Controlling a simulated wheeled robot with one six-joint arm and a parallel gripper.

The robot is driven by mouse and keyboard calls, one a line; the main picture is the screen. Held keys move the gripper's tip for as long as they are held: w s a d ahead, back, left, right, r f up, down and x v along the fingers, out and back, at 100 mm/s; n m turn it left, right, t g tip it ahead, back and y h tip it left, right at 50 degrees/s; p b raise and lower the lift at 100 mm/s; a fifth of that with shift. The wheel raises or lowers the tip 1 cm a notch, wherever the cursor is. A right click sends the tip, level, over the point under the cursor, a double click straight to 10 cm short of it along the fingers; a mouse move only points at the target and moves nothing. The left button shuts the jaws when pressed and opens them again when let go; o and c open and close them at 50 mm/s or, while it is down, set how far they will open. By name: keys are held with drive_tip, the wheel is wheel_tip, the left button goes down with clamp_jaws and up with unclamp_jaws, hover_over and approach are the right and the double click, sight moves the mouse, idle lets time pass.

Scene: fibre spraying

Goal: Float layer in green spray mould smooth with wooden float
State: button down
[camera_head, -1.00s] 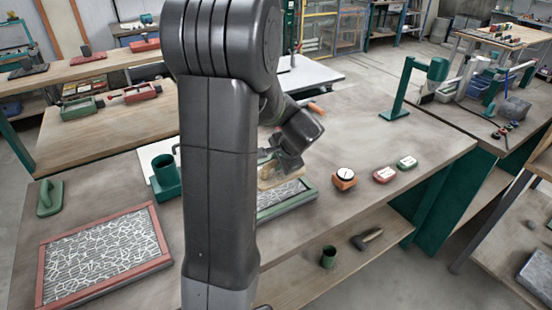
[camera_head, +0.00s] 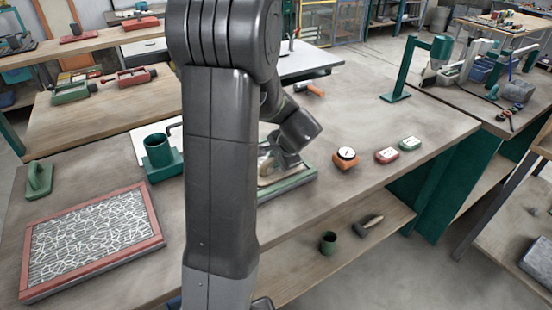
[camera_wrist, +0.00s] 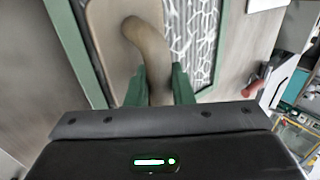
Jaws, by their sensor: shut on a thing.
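The wooden float (camera_wrist: 110,35) has a flat tan board and a curved brown handle (camera_wrist: 152,60). My gripper (camera_wrist: 158,82) is shut on this handle, with a green finger on each side. The board lies inside the green spray mould (camera_wrist: 230,35), along the left of its frame in the wrist view. To its right, a grey layer with white fibre strands (camera_wrist: 188,35) shows bare. In the head view the green mould (camera_head: 298,181) is partly hidden behind my arm, and the float (camera_head: 270,180) shows only in part. I cannot tell how firmly the board presses the layer.
A red mould with fibre layer (camera_head: 90,240) lies at the left, near a green float (camera_head: 39,180) and a green cup holder (camera_head: 160,158). Bench between is clear.

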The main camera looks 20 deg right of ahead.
drive_tip(key=shift+f, duration=0.2)
idle(0.4)
drive_tip(key=shift+s+a+r, duration=0.1)
drive_tip(key=shift+a+r, duration=0.05)
drive_tip(key=shift+a, duration=0.85)
drive_tip(key=shift+s+a+b, duration=0.15)
drive_tip(key=shift+a+b, duration=0.05)
drive_tip(key=shift+a, duration=0.7)
drive_tip(key=shift+s+a+b, duration=0.15)
drive_tip(key=shift+a, duration=0.75)
drive_tip(key=shift+s+a+p, duration=0.15)
drive_tip(key=shift+s+a, duration=0.05)
drive_tip(key=shift+a, duration=1.3)
drive_tip(key=shift+s+a+p, duration=0.15)
drive_tip(key=shift+s+a, duration=0.05)
drive_tip(key=shift+a, duration=1.3)
drive_tip(key=shift+w+d+b, duration=0.25)
drive_tip(key=shift+d+b, duration=0.2)
drive_tip(key=shift+d, duration=1.5)
drive_tip(key=shift+w+d+b, duration=0.3)
drive_tip(key=shift+d+b, duration=0.15)
drive_tip(key=shift+d, duration=1.45)
drive_tip(key=shift+w+d+b, duration=0.25)
drive_tip(key=shift+d+b, duration=0.2)
drive_tip(key=shift+d, duration=1.5)
